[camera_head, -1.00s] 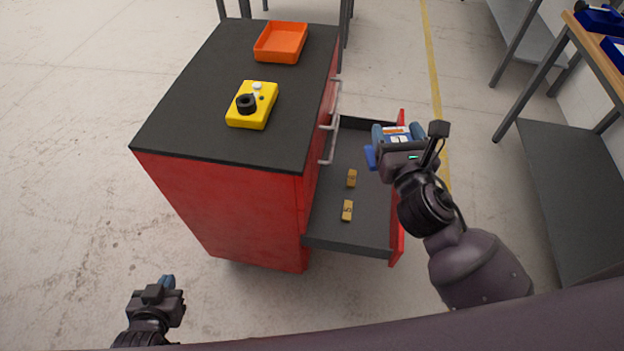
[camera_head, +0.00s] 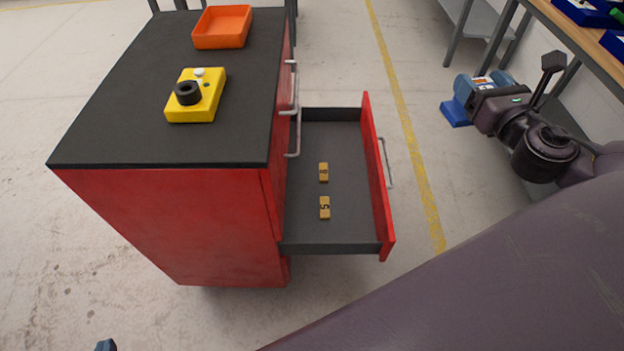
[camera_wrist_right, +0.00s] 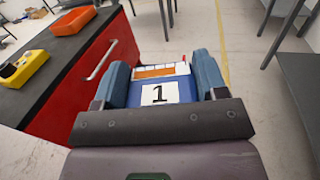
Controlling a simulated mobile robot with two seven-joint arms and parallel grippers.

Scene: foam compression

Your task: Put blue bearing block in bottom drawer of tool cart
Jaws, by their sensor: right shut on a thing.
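The blue bearing block (camera_head: 455,113) is held in my right gripper (camera_head: 478,86), in the air to the right of the open drawer in the head view. In the right wrist view the block (camera_wrist_right: 160,92) shows a white label marked "1" between the two blue fingers. The tool cart (camera_head: 170,215) is red with a black top. One low drawer (camera_head: 345,150) is pulled out to the right, beneath other handles. Only a fingertip of my left gripper (camera_head: 106,345) shows at the bottom edge.
Two small tan pieces, marked 8 (camera_head: 323,172) and 5 (camera_head: 325,208), lie in the drawer; the rest of its floor is bare. A yellow device (camera_head: 210,105) and an orange tray (camera_head: 222,27) sit on the cart top. A workbench (camera_head: 570,30) stands at the upper right.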

